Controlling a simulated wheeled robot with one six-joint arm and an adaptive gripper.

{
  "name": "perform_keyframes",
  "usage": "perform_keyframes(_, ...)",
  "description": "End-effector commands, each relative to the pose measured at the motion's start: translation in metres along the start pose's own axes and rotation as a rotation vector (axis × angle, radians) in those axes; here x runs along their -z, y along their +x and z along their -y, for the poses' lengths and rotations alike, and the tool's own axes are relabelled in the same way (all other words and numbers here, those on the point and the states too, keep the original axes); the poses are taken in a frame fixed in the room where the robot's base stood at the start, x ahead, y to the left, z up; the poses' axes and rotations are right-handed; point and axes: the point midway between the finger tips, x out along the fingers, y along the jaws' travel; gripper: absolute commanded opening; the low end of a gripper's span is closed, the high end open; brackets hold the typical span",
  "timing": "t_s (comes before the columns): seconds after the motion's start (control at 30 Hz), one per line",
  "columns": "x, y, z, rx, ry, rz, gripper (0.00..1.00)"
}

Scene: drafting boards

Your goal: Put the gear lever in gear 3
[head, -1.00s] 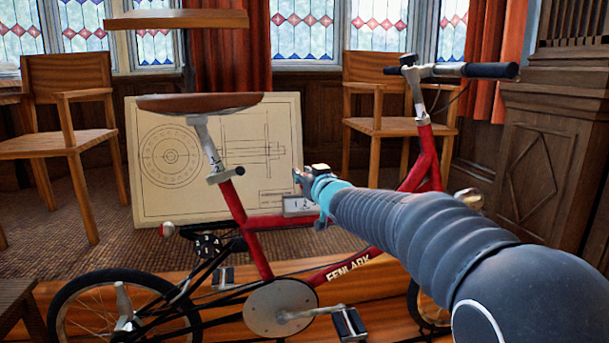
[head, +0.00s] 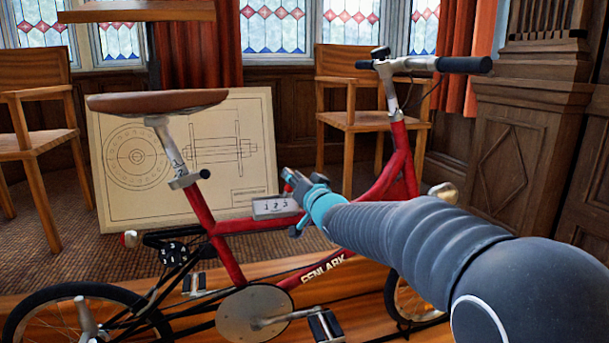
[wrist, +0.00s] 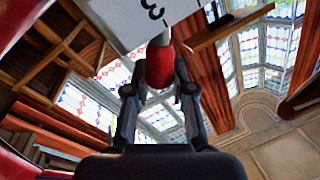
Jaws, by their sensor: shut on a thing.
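The red bicycle (head: 200,208) carries a small pale gear plate (head: 268,208) marked 1 2 3 on its top tube. In the wrist view the plate (wrist: 128,18) shows a large 3. The gear lever's red knob (wrist: 159,66) sits between the two fingers of my gripper (wrist: 159,88), with a short metal stem at the plate edge close to the 3. In the head view my gripper (head: 293,182) is at the plate's right end, beside the 3. It is shut on the lever. The lever's exact notch is hidden.
A drafting board (head: 110,190) leans behind the bicycle. Wooden chairs (head: 345,118) stand farther back. A carved wood panel (head: 515,150) is at the right.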

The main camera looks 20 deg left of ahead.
Motion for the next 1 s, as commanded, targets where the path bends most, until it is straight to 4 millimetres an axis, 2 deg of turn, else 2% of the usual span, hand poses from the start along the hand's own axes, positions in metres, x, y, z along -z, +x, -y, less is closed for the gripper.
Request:
perform_keyframes(0.1,-0.004,0.002,0.010,0.015,0.018,0.001,0.00)
perform_keyframes(0.37,-0.006,0.003,0.014,0.020,0.019,0.004,0.00)
perform_keyframes(0.4,-0.006,0.003,0.014,0.020,0.019,0.004,0.30)
perform_keyframes(0.47,-0.006,0.003,0.014,0.020,0.019,0.004,0.46)
perform_keyframes(0.5,-0.006,0.003,0.013,0.019,0.018,0.004,0.50)
perform_keyframes(0.83,-0.005,0.000,0.010,0.015,0.017,0.003,0.50)
perform_keyframes(1.0,-0.004,-0.018,0.010,0.014,0.017,0.002,0.50)
